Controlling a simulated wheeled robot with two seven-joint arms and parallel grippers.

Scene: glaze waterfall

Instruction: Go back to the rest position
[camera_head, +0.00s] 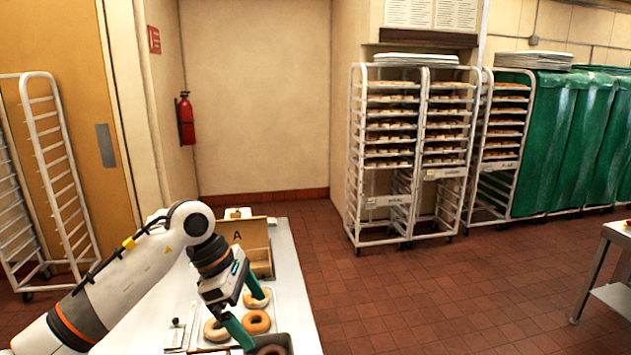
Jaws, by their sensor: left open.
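My left arm comes in from the left over the white table (301,305). My left gripper (255,321) has green fingers spread apart, with nothing seen held between them. It is over or close to several donuts; its exact height is hard to tell. A plain golden donut (257,314) shows between the fingers. A pale-topped donut (256,302) is by the far finger, and another pale one (212,331) is left of the near finger. A darker donut (272,350) sits in a dark container (283,340) at the bottom edge. My right gripper is not in view.
An open cardboard box (256,233) marked "A" stands at the table's far end. Tray racks (416,190) and green-covered racks (560,140) line the back wall. An empty rack (60,170) stands at left. Another table (615,235) is at the right edge. The tiled floor between is clear.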

